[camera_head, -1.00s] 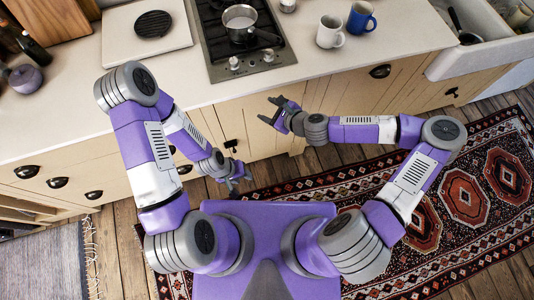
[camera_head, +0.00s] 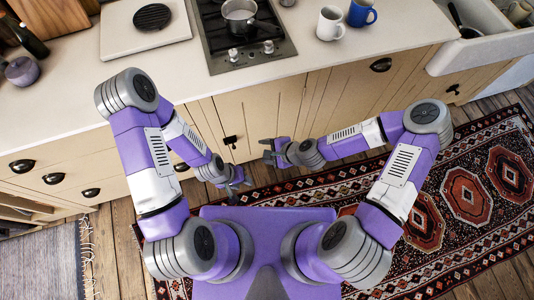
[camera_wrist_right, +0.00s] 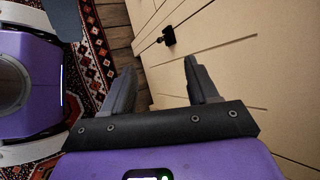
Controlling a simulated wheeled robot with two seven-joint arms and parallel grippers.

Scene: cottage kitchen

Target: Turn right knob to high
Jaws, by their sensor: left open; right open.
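The hob (camera_head: 220,58) is set in the counter, with two pale knobs on its front strip. The right knob (camera_head: 268,47) is at the right and the left knob (camera_head: 233,54) beside it; their exact settings are too small to read. My right gripper (camera_head: 267,151) is open and empty, below the counter edge in front of the cabinet doors, well apart from the knobs. Its two open fingers also show in the right wrist view (camera_wrist_right: 158,85). My left gripper (camera_head: 240,187) is open, low over the floor near my base.
A pot (camera_head: 239,18) stands on the hob. A white mug (camera_head: 330,23) and a blue mug (camera_head: 361,13) stand right of it. The counter's front edge and cabinet doors (camera_head: 270,110) lie between my arms and the hob.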

